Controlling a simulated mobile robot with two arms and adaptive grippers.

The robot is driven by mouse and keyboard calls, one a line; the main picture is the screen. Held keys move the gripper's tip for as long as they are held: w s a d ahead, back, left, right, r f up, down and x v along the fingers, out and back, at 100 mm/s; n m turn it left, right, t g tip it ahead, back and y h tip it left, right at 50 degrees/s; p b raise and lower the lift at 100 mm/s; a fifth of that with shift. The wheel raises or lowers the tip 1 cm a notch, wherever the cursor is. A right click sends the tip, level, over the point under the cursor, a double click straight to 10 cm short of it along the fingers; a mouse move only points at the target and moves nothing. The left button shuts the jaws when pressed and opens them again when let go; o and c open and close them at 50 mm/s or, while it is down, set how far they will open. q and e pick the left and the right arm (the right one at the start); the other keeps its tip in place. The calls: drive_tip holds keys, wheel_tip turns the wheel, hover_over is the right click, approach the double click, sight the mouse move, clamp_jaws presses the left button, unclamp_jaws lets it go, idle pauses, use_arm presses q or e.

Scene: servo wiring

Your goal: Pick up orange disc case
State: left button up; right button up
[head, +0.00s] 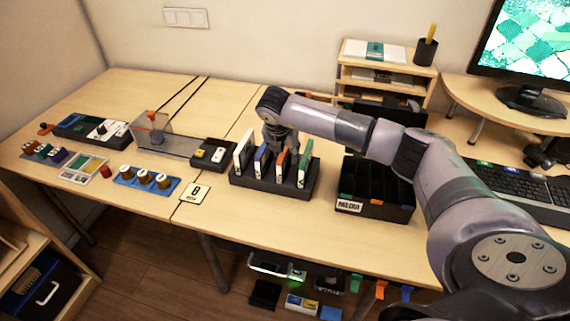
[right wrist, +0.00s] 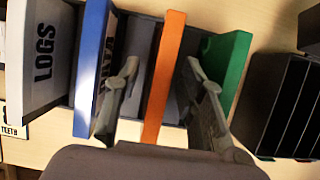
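The orange disc case (head: 280,170) stands upright in a dark slotted rack (head: 255,181), between the blue case (head: 262,158) and the green case (head: 305,163). In the right wrist view the orange case (right wrist: 164,75) runs between the two fingers of my right gripper (right wrist: 160,92). The fingers are open, with a gap on both sides of the case. The left finger is close to the blue case (right wrist: 90,68) and the right finger is close to the green case (right wrist: 236,62). My left gripper is not in view.
A white case marked LOGS (right wrist: 42,55) stands at the rack's left end. The black MEDIA box (head: 375,208) stands to the right of the rack. A small numbered card (head: 195,194) lies to the left. Bare table shows in front of the rack.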

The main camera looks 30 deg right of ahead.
clamp_jaws()
idle(0.5)
idle(0.4)
